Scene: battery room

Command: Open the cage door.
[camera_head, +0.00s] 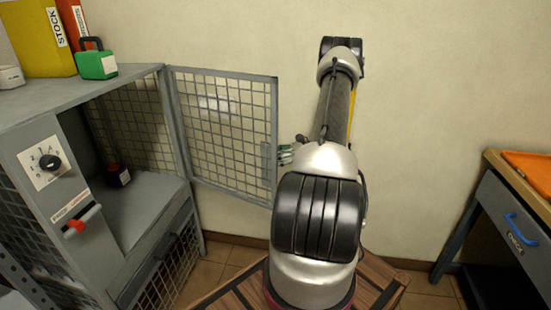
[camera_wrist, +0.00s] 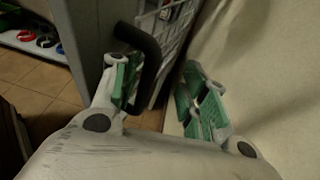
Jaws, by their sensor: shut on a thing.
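The grey wire-mesh cage door (camera_head: 225,98) is hinged at its left on a grey metal cabinet (camera_head: 128,78). It stands swung wide open, and the cage front is uncovered. My gripper (camera_head: 286,154) is at the door's free right edge, partly hidden by my arm. In the wrist view, the green-padded fingers of my gripper (camera_wrist: 160,88) are on either side of a black bent handle (camera_wrist: 152,52), which lies close to the left finger. The jaws are shut on this handle. Part of the door's mesh (camera_wrist: 172,32) shows behind it.
Inside the cage is a small dark block (camera_head: 118,177). The cabinet front has a dial (camera_head: 48,161) and a red-gripped lever (camera_head: 78,224). Binders (camera_head: 42,38) and a green case (camera_head: 97,64) stand on top. A desk (camera_head: 497,215) is at right; the wall is close behind.

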